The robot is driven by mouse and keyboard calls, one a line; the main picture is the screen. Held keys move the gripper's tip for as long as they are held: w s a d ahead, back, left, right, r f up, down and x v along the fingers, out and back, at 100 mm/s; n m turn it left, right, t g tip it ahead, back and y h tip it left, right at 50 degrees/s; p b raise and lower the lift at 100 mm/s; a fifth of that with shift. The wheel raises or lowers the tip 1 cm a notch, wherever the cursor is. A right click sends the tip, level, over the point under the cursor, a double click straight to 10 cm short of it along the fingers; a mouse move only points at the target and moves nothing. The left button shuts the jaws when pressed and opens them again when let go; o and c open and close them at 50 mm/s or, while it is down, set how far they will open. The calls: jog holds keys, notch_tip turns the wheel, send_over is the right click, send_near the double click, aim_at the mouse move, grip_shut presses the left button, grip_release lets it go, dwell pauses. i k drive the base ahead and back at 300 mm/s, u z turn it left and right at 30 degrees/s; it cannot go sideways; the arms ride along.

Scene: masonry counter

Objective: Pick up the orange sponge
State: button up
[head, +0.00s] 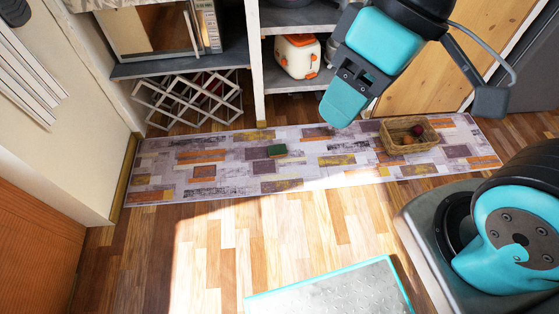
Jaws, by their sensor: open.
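A small block with a dark green top (277,150), which may be the sponge, lies on the patterned rug (222,180) near its middle. I cannot clearly make out an orange side on it. My gripper (343,104) hangs at the upper right, above and to the right of the block and apart from it. Its teal finger part points down. It is open, and I see nothing held in it. Part of the gripper is hidden by its own body.
A wicker basket (431,150) with a few round items stands on the rug at right. A cream and orange appliance (298,57) sits on the shelf behind. A wire rack (188,100) stands at left. A teal-edged metal plate (335,292) is in front. Wood floor between is clear.

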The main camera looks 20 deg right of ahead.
aim_at(280, 150)
jog(key=k, duration=1.05)
jog(key=u, duration=0.55)
jog(key=i, duration=0.85)
jog(key=u, duration=0.55)
jog(key=i, duration=0.9)
jog(key=z, duration=0.55)
jog(key=i, duration=0.65)
jog(key=z, duration=1.1)
jog(key=i, duration=0.4)
jog(key=z, duration=0.35)
